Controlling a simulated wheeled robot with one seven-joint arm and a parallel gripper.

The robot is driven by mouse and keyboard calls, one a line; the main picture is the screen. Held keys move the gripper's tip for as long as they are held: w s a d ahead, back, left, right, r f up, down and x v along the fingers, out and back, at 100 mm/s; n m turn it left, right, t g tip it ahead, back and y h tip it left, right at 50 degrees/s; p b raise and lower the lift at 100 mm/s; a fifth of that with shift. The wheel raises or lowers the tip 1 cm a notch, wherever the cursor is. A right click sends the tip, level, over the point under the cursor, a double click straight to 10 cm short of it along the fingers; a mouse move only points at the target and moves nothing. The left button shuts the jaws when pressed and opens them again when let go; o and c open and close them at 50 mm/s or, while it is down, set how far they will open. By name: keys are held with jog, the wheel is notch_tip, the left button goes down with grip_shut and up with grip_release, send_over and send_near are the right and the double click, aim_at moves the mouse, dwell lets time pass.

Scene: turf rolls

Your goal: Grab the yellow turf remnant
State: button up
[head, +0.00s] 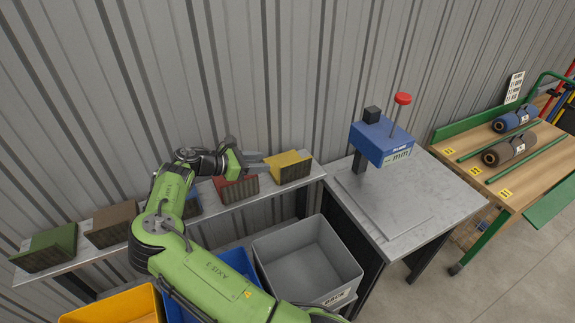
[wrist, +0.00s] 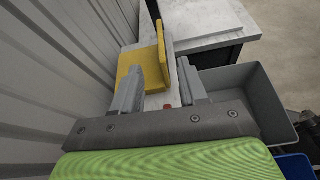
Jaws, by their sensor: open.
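The yellow turf remnant (head: 289,168) sits at the right end of a narrow wall shelf (head: 236,200). It looks like a folded piece with one upright face, and it also shows in the wrist view (wrist: 151,62). My gripper (head: 262,158) is open at the remnant's left end. In the wrist view my two fingers (wrist: 159,80) point at the remnant, and its upright part shows between and just beyond them. I cannot tell whether the fingertips overlap it. Nothing is held.
A red remnant (head: 236,188) stands just left of the yellow one, below my gripper. Blue (head: 193,206), brown (head: 111,224) and green (head: 48,248) remnants stand farther left.

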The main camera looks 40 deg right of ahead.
aim_at(295, 162)
jog(key=x, duration=1.3)
jog(key=shift+d+f, duration=0.2)
jog(key=shift+f, duration=0.05)
jog(key=shift+s+a, duration=0.1)
jog(key=shift+a, duration=0.05)
jog(key=shift+c, duration=1.2)
grip_shut()
